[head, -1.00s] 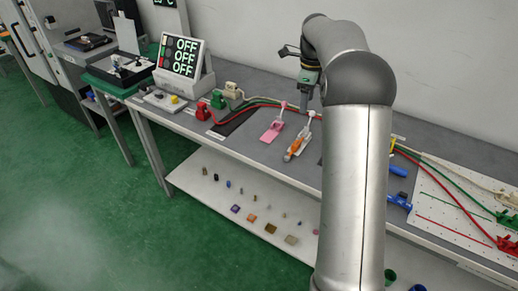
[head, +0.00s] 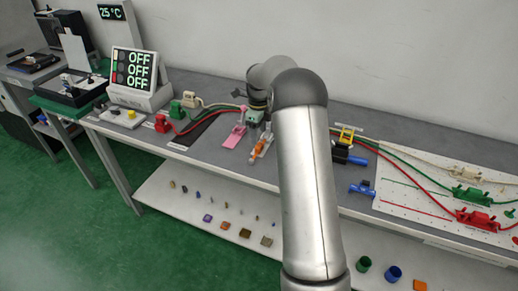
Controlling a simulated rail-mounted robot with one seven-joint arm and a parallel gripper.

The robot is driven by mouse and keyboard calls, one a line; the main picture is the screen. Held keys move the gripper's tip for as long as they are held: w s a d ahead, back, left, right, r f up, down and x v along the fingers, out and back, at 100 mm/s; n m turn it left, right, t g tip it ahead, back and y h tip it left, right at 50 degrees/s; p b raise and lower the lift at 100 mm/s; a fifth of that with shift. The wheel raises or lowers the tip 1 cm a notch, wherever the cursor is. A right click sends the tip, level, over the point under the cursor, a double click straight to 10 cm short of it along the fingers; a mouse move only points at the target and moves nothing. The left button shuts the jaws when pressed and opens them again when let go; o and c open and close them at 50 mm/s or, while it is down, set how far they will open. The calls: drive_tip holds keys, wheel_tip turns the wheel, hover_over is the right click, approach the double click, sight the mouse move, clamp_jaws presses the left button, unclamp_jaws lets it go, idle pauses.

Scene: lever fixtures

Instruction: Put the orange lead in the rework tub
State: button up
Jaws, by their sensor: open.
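I see no lead that is clearly orange; the cables in view look red, green and whitish. An orange-handled lever clamp (head: 258,149) stands on the grey bench beside a pink one (head: 236,134). My gripper (head: 257,120) is over the bench just behind these clamps, partly hidden by my arm; its fingers are small and I cannot see anything held. No tub is clearly marked for rework. A green cup (head: 363,264) and a blue cup (head: 393,273) stand on the lower shelf at the right.
Red (head: 162,124), green (head: 176,109) and whitish (head: 190,99) connectors sit at the bench's left, near a display reading OFF (head: 139,70). A white perforated board (head: 405,188) with red, green and whitish clamps is at right. Small blocks lie on the lower shelf (head: 180,214).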

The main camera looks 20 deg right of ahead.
sight(260, 145)
drive_tip(key=f, duration=0.5)
drive_tip(key=shift+s+d+p, duration=0.15)
drive_tip(key=shift+s+p, duration=0.1)
drive_tip(key=shift+p, duration=0.15)
drive_tip(key=c, duration=1.1)
drive_tip(key=shift+o, duration=0.2)
drive_tip(key=shift+r, duration=0.15)
